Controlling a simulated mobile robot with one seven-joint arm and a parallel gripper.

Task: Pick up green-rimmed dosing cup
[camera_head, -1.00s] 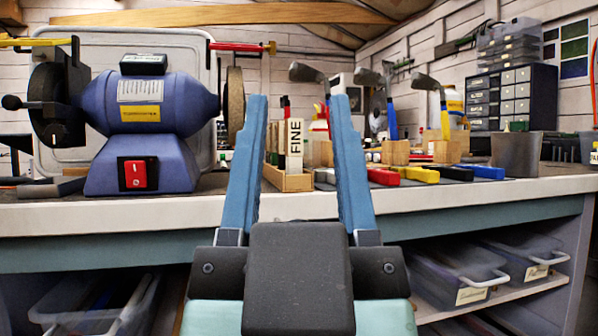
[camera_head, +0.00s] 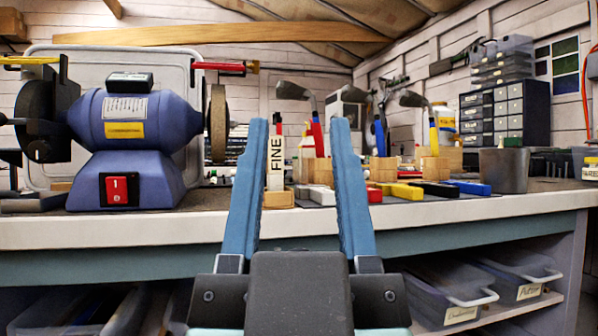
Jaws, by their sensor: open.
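My gripper (camera_head: 300,125) is open and empty, its two blue fingers pointing up and forward in front of the workbench (camera_head: 400,212). I cannot make out a green-rimmed dosing cup for certain. A dark grey cup-like container (camera_head: 504,172) stands at the right of the bench top, with a small green patch at its top edge that may be something behind it. Small bottles behind the gripper fingers are partly hidden and too small to tell apart.
A blue bench grinder (camera_head: 137,125) stands on the left. A block marked FINE (camera_head: 275,163) shows between the fingers. Golf clubs stand in wooden blocks; red, yellow, black and blue (camera_head: 467,187) bars lie in front. Labelled bins (camera_head: 440,292) sit below the bench.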

